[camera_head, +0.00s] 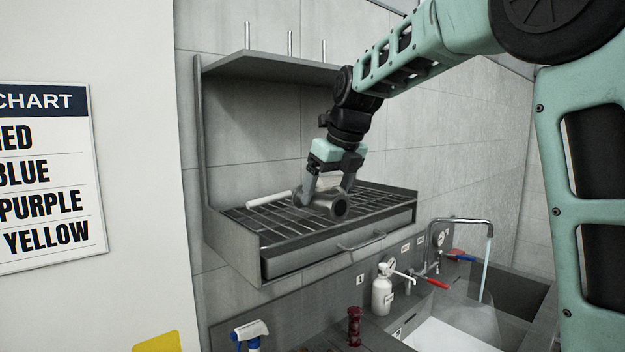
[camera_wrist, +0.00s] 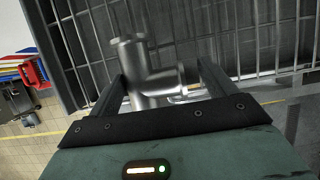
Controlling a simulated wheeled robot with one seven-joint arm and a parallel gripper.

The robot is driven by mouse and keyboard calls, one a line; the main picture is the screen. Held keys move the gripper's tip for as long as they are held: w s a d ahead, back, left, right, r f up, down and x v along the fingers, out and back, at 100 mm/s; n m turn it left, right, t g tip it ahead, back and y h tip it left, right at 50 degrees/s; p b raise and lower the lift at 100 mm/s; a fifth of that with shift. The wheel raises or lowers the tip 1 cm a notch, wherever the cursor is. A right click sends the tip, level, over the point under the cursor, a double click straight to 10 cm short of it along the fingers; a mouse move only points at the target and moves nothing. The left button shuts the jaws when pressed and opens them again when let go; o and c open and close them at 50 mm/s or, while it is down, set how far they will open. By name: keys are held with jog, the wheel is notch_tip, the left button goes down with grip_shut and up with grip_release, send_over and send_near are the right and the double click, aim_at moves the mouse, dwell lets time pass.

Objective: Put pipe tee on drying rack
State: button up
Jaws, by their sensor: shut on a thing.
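The pipe tee (camera_head: 326,203) is a grey metal fitting at the middle of the drying rack (camera_head: 262,222), a wire rack on a wall-mounted shelf unit. It also shows in the wrist view (camera_wrist: 150,75), between the two fingers. My gripper (camera_head: 328,196) is shut on the pipe tee, reaching down from above. The tee is at or just above the wires; I cannot tell whether it touches them. One open end faces the camera in the head view. The fingertips are partly hidden behind the tee.
A white rod-like thing (camera_head: 269,199) lies on the rack's left part. Below stand a white pump bottle (camera_head: 382,292), a spray bottle (camera_head: 250,335), a dark red fitting (camera_head: 354,326) and a sink with a running tap (camera_head: 462,221).

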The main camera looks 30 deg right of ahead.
jog(key=shift+w+a+r+p, duration=0.15)
jog(key=shift+w+p, duration=0.25)
jog(key=shift+w, duration=0.65)
jog(key=w, duration=0.1)
jog(key=w+p, duration=0.1)
jog(key=p, duration=0.1)
jog(key=shift+w+a+f, duration=0.3)
jog(key=shift+w+f, duration=0.05)
jog(key=shift+w, duration=0.05)
jog(key=shift+f, duration=0.55)
jog(key=o, duration=1.3)
jog(key=shift+s+f, duration=0.1)
jog(key=shift+f, duration=0.05)
jog(key=shift+b+v, duration=1.15)
jog(key=shift+v, duration=2.75)
